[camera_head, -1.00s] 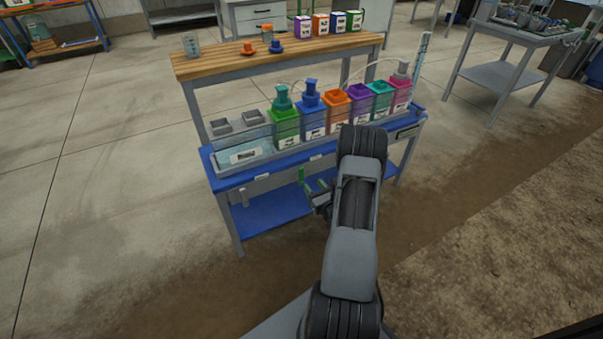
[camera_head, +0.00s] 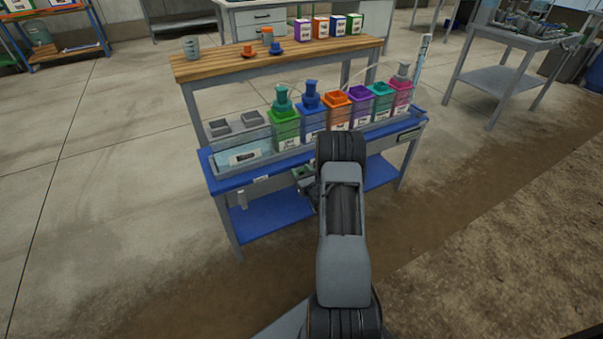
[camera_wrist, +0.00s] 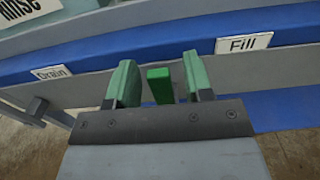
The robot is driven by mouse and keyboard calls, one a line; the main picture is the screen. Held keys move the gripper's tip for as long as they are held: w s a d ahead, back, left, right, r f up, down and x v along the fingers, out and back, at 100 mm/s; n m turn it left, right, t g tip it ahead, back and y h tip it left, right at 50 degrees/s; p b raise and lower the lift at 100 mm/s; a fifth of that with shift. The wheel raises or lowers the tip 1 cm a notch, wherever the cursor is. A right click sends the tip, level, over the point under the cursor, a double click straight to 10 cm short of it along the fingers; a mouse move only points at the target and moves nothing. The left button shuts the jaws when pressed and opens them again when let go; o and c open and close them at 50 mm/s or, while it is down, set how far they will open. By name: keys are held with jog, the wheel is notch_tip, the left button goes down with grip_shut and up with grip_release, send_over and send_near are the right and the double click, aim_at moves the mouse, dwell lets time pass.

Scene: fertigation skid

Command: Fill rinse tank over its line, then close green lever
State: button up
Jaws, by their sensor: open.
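The rinse tank (camera_head: 228,160) is a clear bin at the left end of the blue bench shelf, with bluish water low in it. Its label also shows at the top left of the wrist view (camera_wrist: 22,9). The green lever (camera_wrist: 160,85) is in the wrist view, between the two green fingers of my gripper (camera_wrist: 160,82). The fingers are open, with a gap on each side of the lever. A "Fill" tag (camera_wrist: 242,45) is to the right and a "Drain" tag (camera_wrist: 52,73) to the left. In the head view my arm partly hides my gripper (camera_head: 303,178) and the lever cannot be made out.
Several colored bins, including a green one (camera_head: 285,128), stand in a row right of the tank. The bench's blue lower shelf (camera_head: 265,213) is empty. A grey lever (camera_wrist: 37,108) hangs under the Drain tag. Cups and small boxes stand on the wooden top shelf (camera_head: 220,66).

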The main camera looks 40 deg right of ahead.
jog(key=shift+c, duration=0.4)
grip_shut()
